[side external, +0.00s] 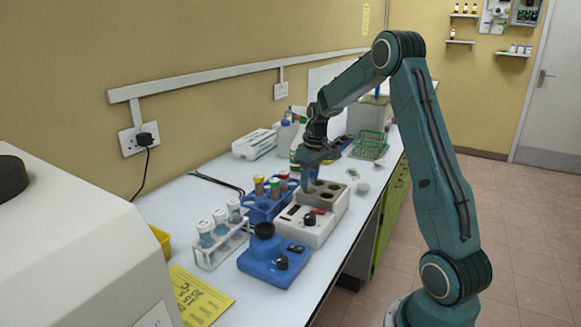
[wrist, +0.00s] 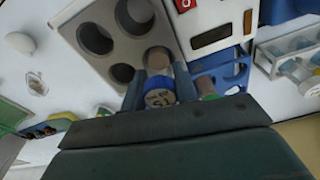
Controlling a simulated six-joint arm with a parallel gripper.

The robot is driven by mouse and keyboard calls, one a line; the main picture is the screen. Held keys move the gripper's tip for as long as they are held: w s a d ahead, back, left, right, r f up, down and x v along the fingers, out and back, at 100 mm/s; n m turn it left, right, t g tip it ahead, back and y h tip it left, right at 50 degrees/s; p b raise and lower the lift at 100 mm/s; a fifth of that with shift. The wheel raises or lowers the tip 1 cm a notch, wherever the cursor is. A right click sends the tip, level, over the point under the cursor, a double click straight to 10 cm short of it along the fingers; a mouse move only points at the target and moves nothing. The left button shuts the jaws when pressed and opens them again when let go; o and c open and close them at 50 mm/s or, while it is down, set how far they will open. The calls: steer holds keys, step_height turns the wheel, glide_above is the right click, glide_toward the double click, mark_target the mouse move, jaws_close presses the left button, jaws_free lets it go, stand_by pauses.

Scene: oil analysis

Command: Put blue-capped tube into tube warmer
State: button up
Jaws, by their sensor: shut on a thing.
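The tube warmer (side external: 312,223) is a white box with a grey, several-holed block on the bench. Its grey block (wrist: 78,22) fills the upper left of the wrist view, with dark open wells. My gripper (side external: 310,184) points down over the block's left side in the side view. In the wrist view, my gripper (wrist: 160,88) is shut on the blue-capped tube (wrist: 159,99), whose round labelled cap shows between the fingers. The tube is close to the block's edge wells. Its lower end is hidden, so I cannot tell how far it is inside a well.
A blue rack (side external: 262,212) with capped tubes stands left of the warmer. A white rack (side external: 212,254) with light-blue tubes and a blue mixer (side external: 274,264) are nearer the camera. A green wire rack (side external: 371,145) stands farther back. The bench's right edge is close to the warmer.

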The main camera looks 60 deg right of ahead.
steer(key=o, duration=1)
steer(key=shift+r, duration=0.1)
steer(key=r, duration=0.4)
steer(key=s+r, duration=0.1)
steer(key=r, duration=0.8)
steer(key=shift+s+a+r, duration=0.15)
steer(key=shift+s+r, duration=0.15)
steer(key=shift+s, duration=0.05)
